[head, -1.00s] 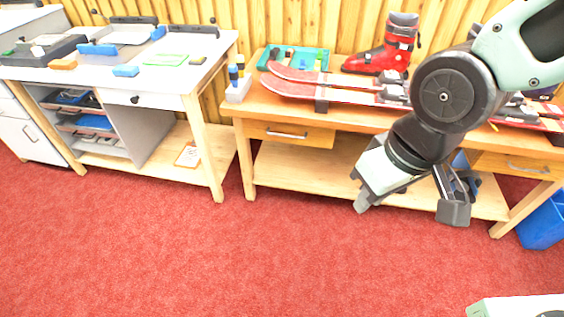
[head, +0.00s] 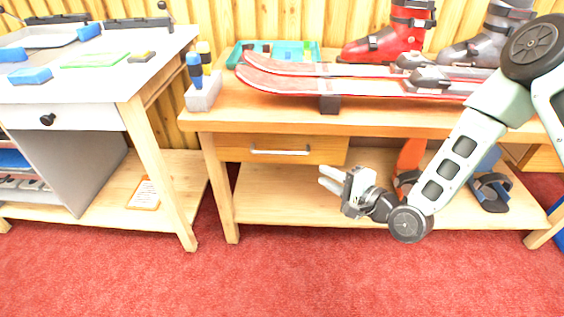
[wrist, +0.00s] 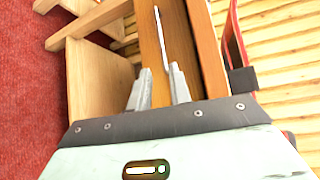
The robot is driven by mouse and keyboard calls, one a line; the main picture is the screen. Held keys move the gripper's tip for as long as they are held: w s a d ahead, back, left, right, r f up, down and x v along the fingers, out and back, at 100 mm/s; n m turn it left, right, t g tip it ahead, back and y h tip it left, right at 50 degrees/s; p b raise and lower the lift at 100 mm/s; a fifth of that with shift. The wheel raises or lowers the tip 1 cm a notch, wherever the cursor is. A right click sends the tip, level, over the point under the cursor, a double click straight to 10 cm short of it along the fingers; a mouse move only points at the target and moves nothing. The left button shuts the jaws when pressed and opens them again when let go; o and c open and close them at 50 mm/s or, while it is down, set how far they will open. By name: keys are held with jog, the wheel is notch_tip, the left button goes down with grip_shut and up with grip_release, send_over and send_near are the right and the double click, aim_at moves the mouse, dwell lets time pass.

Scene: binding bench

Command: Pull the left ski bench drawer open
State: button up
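The left ski bench drawer (head: 230,147) is a wooden front under the bench top with a silver bar handle (head: 281,151). It looks shut. My gripper (head: 325,178) is in front of the bench, below and to the right of the handle, with its fingers pointing left. The fingers are apart with nothing between them. In the wrist view my gripper (wrist: 158,85) is open, and the handle (wrist: 161,35) runs lengthwise ahead, close to the right finger's line. I cannot tell the exact gap to the handle.
The ski bench (head: 400,122) carries red skis (head: 300,86), boots and a teal tray. Its lower shelf (head: 290,205) lies below my gripper. A white-topped bench (head: 75,85) stands left. Red carpet (head: 300,275) in front is clear.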

aim_at(284, 154)
jog(key=b+x, duration=0.2)
jog(key=x, duration=1.5)
jog(key=shift+w+b, duration=0.1)
jog(key=shift+b, duration=0.3)
grip_shut()
